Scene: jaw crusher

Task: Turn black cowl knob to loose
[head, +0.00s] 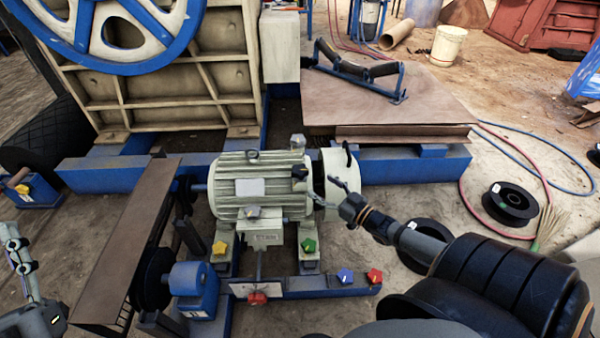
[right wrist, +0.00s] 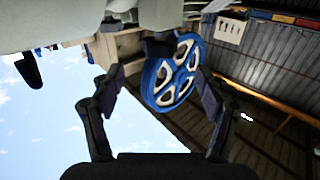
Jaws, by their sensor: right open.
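The pale green motor (head: 262,187) has a rounded fan cowl (head: 340,165) at its right end. A black star-shaped knob (head: 299,171) sits near the seam between motor body and cowl. My right gripper (head: 328,192) is open and empty, in front of the cowl, to the right of and slightly below the black knob. In the right wrist view its fingers (right wrist: 155,97) are spread with nothing between them. I cannot tell how its fingertips stand in depth to the cowl. My left gripper (head: 20,262) is at the left edge; its jaw state is unclear.
A yellow knob (head: 219,248), a green knob (head: 309,246), a blue knob (head: 345,275) and red knobs (head: 375,276) are around the motor base. A brown belt guard (head: 130,240) stands left. A blue flywheel (right wrist: 172,80) shows in the wrist view. Hoses (head: 530,160) lie right.

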